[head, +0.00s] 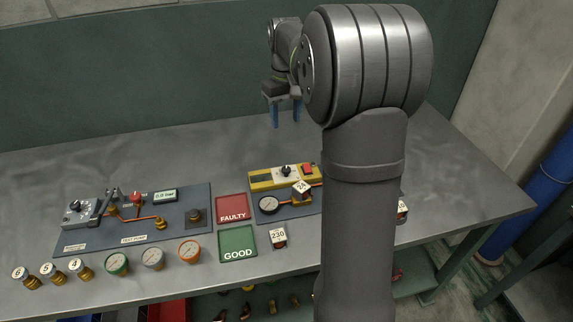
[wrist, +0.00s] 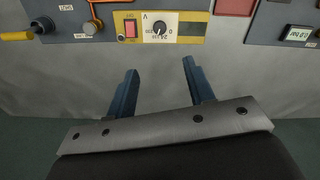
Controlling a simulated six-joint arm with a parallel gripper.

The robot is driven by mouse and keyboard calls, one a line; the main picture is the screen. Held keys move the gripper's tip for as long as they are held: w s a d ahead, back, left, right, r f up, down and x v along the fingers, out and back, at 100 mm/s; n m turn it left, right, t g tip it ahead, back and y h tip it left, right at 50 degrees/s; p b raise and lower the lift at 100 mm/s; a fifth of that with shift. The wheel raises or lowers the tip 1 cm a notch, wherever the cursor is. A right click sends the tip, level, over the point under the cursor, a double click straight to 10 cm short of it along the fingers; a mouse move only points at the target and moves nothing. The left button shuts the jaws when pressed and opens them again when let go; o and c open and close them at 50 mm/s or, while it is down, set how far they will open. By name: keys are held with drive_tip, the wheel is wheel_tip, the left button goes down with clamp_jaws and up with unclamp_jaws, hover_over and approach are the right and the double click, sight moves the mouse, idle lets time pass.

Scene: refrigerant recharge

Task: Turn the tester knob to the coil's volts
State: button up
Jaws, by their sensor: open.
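The yellow tester (head: 262,182) stands at the back of a dark panel right of centre in the head view. Its black knob (head: 286,171) sits on a pale dial, beside a red switch (head: 308,170). A coil marked 24 (head: 301,188) stands in front of the tester. In the wrist view the tester knob (wrist: 160,28) shows at the top, on a dial with 0 and 24 readable; its exact pointing is too small to tell. My gripper (head: 286,113) is open and empty, above and behind the tester; its blue fingers (wrist: 160,75) are apart from the knob.
A coil marked 230 (head: 278,238) stands at the bench front. A red FAULTY pad (head: 232,205) and a green GOOD pad (head: 238,245) lie left of the tester. A test pump panel (head: 120,235) and several gauges are further left. The back bench is clear.

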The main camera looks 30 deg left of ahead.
sight(286, 169)
wheel_tip(286, 169, down, 18)
drive_tip(key=m, duration=0.5)
drive_tip(key=shift+r+m, duration=0.1)
drive_tip(key=shift+m, duration=0.2)
drive_tip(key=c, duration=1)
